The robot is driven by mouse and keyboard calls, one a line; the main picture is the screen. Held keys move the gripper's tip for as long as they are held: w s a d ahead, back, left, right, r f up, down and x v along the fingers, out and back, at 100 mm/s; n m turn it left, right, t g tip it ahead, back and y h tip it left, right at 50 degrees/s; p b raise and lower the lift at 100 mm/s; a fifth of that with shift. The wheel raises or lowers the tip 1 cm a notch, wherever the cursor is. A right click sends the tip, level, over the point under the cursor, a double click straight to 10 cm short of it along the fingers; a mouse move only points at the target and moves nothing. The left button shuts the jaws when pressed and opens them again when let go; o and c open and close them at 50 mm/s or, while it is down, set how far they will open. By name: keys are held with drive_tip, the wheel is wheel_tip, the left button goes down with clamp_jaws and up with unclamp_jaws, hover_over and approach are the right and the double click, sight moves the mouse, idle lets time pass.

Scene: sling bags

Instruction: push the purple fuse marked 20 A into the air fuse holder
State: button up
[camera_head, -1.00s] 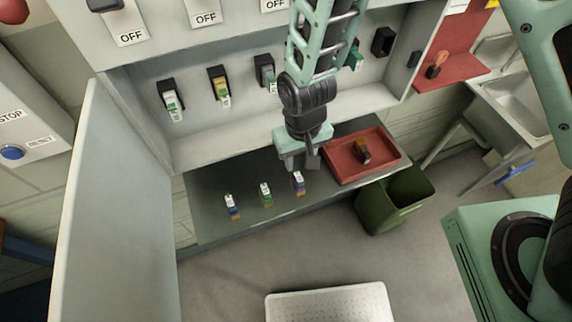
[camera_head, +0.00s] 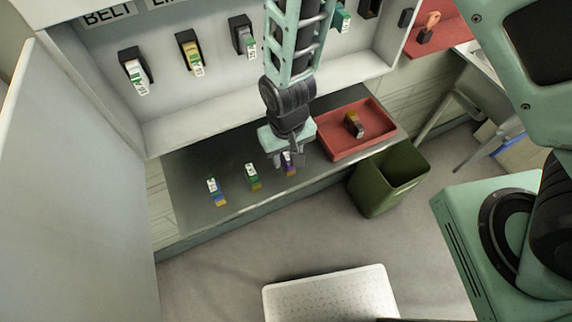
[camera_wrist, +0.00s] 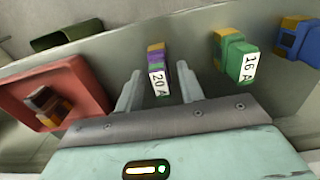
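The purple fuse (camera_head: 289,165) stands on the grey ledge, rightmost of three fuses in the head view. In the wrist view the purple fuse (camera_wrist: 157,72) shows its white 20 A label and an orange-brown end. My gripper (camera_wrist: 158,90) is open, its two fingers on either side of the fuse's near end, with gaps visible. In the head view my gripper (camera_head: 284,156) hangs over the fuse and partly hides it. A black holder with no fuse visible in it (camera_head: 369,8) is at the top right of the cabinet. No air label is readable.
A green 16 A fuse (camera_wrist: 235,55) and a blue fuse (camera_wrist: 298,41) stand beside the purple one. A red tray (camera_head: 333,149) with a dark fuse (camera_head: 353,124) lies right. A green bin (camera_head: 372,195) stands below it. Several filled holders (camera_head: 190,52) line the cabinet's back.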

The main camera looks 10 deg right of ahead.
sight(287, 154)
clamp_jaws()
drive_tip(key=shift+r, duration=0.1)
drive_tip(key=shift+r+p, duration=2.5)
drive_tip(key=shift+r, duration=0.45)
